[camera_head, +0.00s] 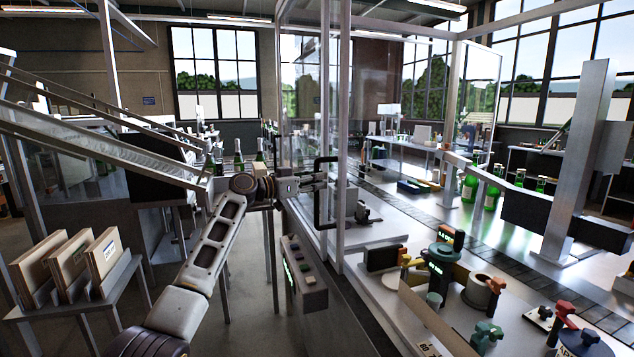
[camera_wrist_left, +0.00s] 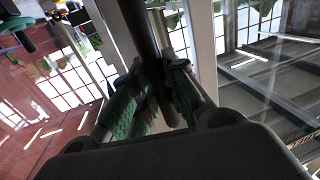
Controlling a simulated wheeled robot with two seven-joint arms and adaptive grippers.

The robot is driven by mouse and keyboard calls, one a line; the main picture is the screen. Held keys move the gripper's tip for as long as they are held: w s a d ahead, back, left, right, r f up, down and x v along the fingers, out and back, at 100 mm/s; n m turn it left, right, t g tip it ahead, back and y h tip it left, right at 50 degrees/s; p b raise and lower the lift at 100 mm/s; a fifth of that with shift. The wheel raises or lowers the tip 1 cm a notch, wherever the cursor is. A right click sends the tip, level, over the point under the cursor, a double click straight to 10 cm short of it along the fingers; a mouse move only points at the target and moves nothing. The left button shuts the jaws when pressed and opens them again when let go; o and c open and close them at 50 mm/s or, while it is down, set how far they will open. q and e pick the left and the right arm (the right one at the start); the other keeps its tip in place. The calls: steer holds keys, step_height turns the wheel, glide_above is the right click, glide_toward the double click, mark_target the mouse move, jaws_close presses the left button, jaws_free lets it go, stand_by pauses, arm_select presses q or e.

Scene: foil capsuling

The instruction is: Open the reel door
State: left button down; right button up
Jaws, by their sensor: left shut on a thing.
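The reel door is a clear glass panel in a pale metal frame (camera_head: 340,120), in the middle of the head view. It carries a black upright bar handle (camera_head: 317,210). My left gripper (camera_head: 320,181) reaches in from the left and is shut on the handle at its upper part. In the left wrist view the dark handle bar (camera_wrist_left: 143,35) runs between the two green-padded fingers (camera_wrist_left: 160,95), which partly hide it. I cannot tell from these frames whether the door stands ajar. My right gripper is not in view.
A button panel (camera_head: 304,275) sits below my left gripper. Behind the glass, a bench holds coloured fixtures (camera_head: 440,262), and green bottles (camera_head: 492,190) stand by a conveyor. A rack of boxes (camera_head: 65,262) stands at the lower left. Open floor shows beneath my left forearm.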

arm_select(q)
steer(key=c, duration=1.6)
jaws_free()
steer(key=shift+o, duration=0.9)
steer(key=v, duration=1.2)
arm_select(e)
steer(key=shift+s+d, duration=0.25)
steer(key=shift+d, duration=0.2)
